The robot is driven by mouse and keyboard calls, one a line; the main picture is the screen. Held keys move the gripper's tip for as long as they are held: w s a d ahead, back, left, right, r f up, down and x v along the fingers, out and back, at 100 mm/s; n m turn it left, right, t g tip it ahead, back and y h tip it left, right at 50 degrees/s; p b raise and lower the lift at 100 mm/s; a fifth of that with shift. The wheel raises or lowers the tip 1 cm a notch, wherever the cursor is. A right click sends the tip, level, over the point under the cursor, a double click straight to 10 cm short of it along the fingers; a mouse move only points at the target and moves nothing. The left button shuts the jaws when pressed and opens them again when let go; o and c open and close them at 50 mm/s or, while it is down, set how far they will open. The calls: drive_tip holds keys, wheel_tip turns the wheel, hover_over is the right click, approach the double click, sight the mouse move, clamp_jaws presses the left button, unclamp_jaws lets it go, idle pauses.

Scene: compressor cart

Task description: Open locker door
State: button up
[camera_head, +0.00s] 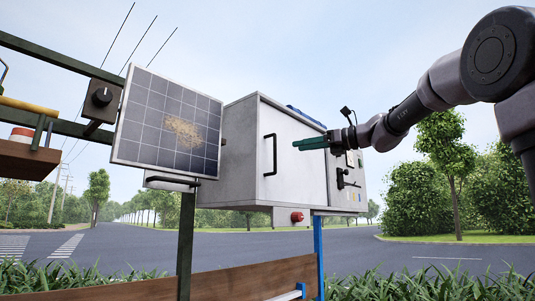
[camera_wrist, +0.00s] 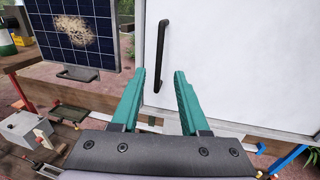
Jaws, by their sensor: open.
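The white locker has a front door (camera_head: 293,155) that looks shut, with a black vertical bar handle (camera_head: 270,155) near its left edge. In the wrist view the door (camera_wrist: 230,60) fills the upper right, and the handle (camera_wrist: 160,50) stands ahead of the fingers. My gripper (camera_head: 297,144) has green fingers and reaches in from the right, in front of the door and right of the handle in the head view. In the wrist view my gripper (camera_wrist: 165,78) is open and empty, its fingertips near the handle's lower part. I cannot tell whether they touch it.
A solar panel (camera_head: 168,125) with a brown dirt patch stands left of the locker. A red button (camera_head: 297,217) sits below the locker. A side panel with a black lever (camera_head: 345,179) is at the right. A wooden board (camera_head: 240,284) runs below.

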hover_over(275, 171)
drive_tip(key=shift+w, duration=0.3)
drive_tip(key=shift+c, duration=0.3)
clamp_jaws()
idle(1.2)
